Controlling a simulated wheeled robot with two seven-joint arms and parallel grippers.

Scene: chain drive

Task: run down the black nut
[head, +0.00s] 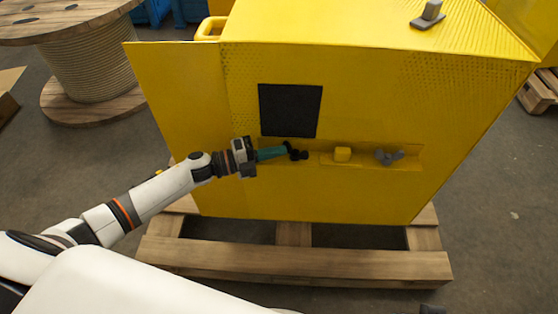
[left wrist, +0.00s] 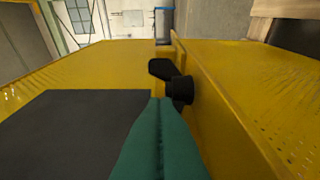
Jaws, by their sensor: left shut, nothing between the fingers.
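The black nut (head: 299,154) sits at the left part of a narrow recessed strip on the front of the yellow housing. In the left wrist view the black nut (left wrist: 181,90) shows a round hub and a flat wing that points up and left. My left gripper (head: 284,150) comes in from the left with its teal fingers shut and empty. In the left wrist view the fingertips (left wrist: 163,101) are just beside the nut, below its wing; I cannot tell whether they touch it. My right gripper is not in view.
A dark square panel (head: 290,110) is above the black nut. The yellow housing (head: 380,90) stands on a wooden pallet (head: 300,262). A cable reel (head: 80,75) stands at the back left.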

